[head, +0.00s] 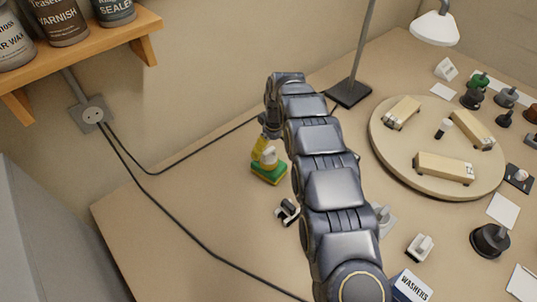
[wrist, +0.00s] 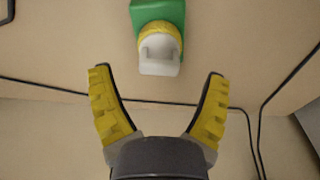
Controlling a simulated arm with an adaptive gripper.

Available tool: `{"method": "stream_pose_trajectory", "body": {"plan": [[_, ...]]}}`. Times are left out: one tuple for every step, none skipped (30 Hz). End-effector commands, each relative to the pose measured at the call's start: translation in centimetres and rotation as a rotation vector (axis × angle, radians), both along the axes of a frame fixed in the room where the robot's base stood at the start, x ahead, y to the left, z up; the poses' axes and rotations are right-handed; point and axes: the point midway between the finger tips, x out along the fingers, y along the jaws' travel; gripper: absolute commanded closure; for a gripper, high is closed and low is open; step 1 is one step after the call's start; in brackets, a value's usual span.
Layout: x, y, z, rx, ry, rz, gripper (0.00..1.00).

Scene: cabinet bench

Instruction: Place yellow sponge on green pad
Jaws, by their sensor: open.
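A green block (head: 274,170), likely the green pad, lies on the bench with a yellow layer along its lower edge. A white piece (head: 268,156) stands on top of it. In the wrist view, the green block (wrist: 150,12) shows at the top centre, with a rounded yellow part (wrist: 158,29) and the white piece (wrist: 159,56) against it. I cannot tell which yellow part is the sponge. My gripper (head: 261,149) is at the far end of the arm, just above and beside the block. In the wrist view, its yellow-padded fingers (wrist: 160,73) are spread and empty, with the white piece beyond their tips.
A black-and-white item (head: 287,212) lies near the block. A lamp base (head: 348,93) stands behind. A round board (head: 385,154) with wooden blocks is to the right, with several knobs beyond. Dark cables (head: 180,220) cross the left bench. A shelf (head: 95,48) with cans is upper left.

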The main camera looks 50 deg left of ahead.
Motion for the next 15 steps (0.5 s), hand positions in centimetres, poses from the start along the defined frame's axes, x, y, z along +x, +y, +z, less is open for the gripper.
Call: {"method": "stream_pose_trajectory", "body": {"plan": [[0.1, 0.0, 1.4, 0.006, -0.004, -0.001, 0.22], [0.2, -0.1, 2.0, 0.006, -0.004, -0.001, 0.22], [0.2, -0.2, 2.8, 0.007, -0.005, -0.002, 0.22], [0.2, -0.3, 3.4, 0.007, -0.005, -0.002, 0.22], [0.2, -0.4, 3.9, 0.007, -0.005, -0.002, 0.22], [0.2, -0.5, 4.6, 0.006, -0.005, -0.002, 0.22], [0.1, -0.5, 5.1, 0.005, -0.005, -0.002, 0.22], [0.1, -0.6, 5.5, 0.005, -0.004, -0.001, 0.22], [0.1, -0.6, 5.9, 0.004, -0.003, 0.000, 0.22], [0.1, -0.7, 6.2, 0.004, -0.003, 0.000, 0.22], [0.1, -0.7, 6.4, 0.004, -0.003, -0.001, 0.22], [0.1, -0.7, 6.6, 0.004, -0.003, -0.001, 0.22], [0.1, -0.8, 6.7, 0.004, -0.002, -0.001, 0.22], [0.1, -0.8, 6.8, 0.003, -0.002, -0.001, 0.22], [0.1, -0.8, 6.9, 0.003, -0.002, -0.001, 0.22]]}}
